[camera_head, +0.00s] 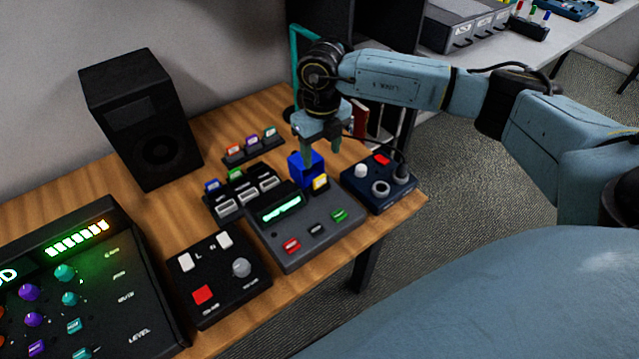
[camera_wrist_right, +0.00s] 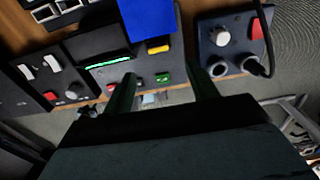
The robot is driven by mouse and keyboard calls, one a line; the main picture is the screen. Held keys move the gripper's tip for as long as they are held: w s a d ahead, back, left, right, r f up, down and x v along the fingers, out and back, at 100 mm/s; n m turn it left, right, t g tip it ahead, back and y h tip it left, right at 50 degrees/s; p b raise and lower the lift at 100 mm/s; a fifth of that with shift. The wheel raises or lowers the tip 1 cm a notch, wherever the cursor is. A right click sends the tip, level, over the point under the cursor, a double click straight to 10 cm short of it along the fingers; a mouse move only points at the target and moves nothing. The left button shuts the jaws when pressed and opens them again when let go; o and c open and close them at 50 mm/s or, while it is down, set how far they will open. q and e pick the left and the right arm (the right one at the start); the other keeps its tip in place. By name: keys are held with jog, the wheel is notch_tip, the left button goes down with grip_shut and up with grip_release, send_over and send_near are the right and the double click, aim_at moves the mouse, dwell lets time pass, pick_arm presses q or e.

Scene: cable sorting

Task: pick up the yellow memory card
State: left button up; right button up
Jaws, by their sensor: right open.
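The yellow memory card (camera_head: 320,182) stands upright at the back right of a grey device (camera_head: 305,225) with a green-lit display. It also shows in the right wrist view (camera_wrist_right: 158,46), just beside a blue block (camera_wrist_right: 150,18). My right gripper (camera_head: 320,150) is open and points down, above and behind the card. My left gripper is not in view.
The blue block (camera_head: 303,165) is close to the card and the right fingers. A dark blue knob box (camera_head: 378,186) with a cable is to the right. A black switch box (camera_head: 218,278), card racks (camera_head: 250,152) and a speaker (camera_head: 142,125) stand on the wooden table.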

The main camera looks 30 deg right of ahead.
aim_at(320, 177)
notch_tip(320, 177, down, 4)
jog(key=shift+r, duration=0.1)
jog(key=f, duration=0.4)
jog(key=shift+w+a+f+b, duration=0.1)
jog(key=shift+w+f+b, duration=0.2)
jog(key=shift+b, duration=0.1)
jog(key=shift+f, duration=0.2)
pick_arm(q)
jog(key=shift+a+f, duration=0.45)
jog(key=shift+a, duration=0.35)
pick_arm(e)
jog(key=shift+c, duration=0.5)
jog(key=c, duration=0.9)
